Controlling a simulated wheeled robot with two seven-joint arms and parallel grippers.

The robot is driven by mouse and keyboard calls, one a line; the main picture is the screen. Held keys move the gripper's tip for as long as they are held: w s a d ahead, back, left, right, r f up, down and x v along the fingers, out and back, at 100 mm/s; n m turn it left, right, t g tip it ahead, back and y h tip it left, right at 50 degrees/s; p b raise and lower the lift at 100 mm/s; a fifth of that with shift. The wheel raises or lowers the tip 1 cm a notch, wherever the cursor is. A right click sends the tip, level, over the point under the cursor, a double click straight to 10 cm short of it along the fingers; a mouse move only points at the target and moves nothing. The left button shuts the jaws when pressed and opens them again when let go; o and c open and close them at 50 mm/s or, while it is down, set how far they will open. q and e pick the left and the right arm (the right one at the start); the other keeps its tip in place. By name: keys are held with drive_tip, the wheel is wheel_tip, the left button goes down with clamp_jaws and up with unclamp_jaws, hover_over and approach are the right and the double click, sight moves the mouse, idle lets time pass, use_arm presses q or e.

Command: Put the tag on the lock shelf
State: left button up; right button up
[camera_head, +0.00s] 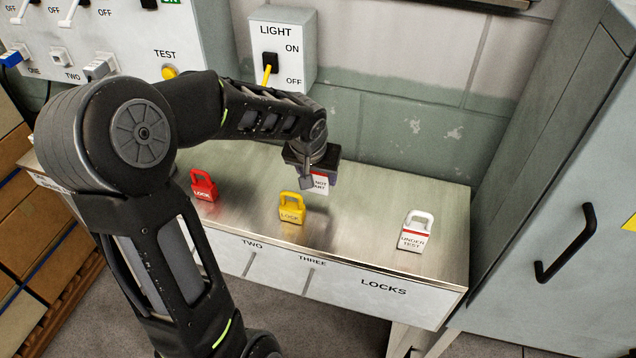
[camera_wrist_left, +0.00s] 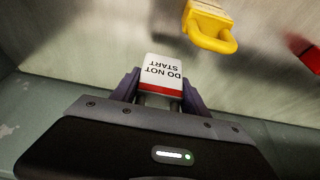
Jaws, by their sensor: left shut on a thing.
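The white tag (camera_head: 320,186) with a red band reads DO NOT START in the left wrist view (camera_wrist_left: 162,72). My left gripper (camera_head: 314,179) is shut on it, with a finger on each side (camera_wrist_left: 160,90). They are over the back middle of the metal lock shelf (camera_head: 365,222), whose front is labelled LOCKS. I cannot tell whether the tag touches the shelf. A second white tag (camera_head: 414,238), reading UNDER TEST, stands on the shelf at the right. My right gripper is not in view.
A yellow lock (camera_head: 291,210) stands in front of the held tag, and a red lock (camera_head: 203,188) stands to the left. The LIGHT switch box (camera_head: 283,45) is on the wall behind. A grey cabinet (camera_head: 560,200) borders the shelf at right. Bare shelf lies between the yellow lock and UNDER TEST tag.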

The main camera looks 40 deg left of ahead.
sight(318, 185)
use_arm(q)
drive_tip(key=shift+f, duration=1.65)
drive_tip(key=shift+f, duration=0.15)
drive_tip(key=o, duration=1.4)
drive_tip(key=shift+r, duration=0.35)
drive_tip(key=v, duration=1.1)
drive_tip(key=shift+s+d+r, duration=0.1)
drive_tip(key=shift+s+r, duration=0.05)
drive_tip(key=shift+r, duration=0.15)
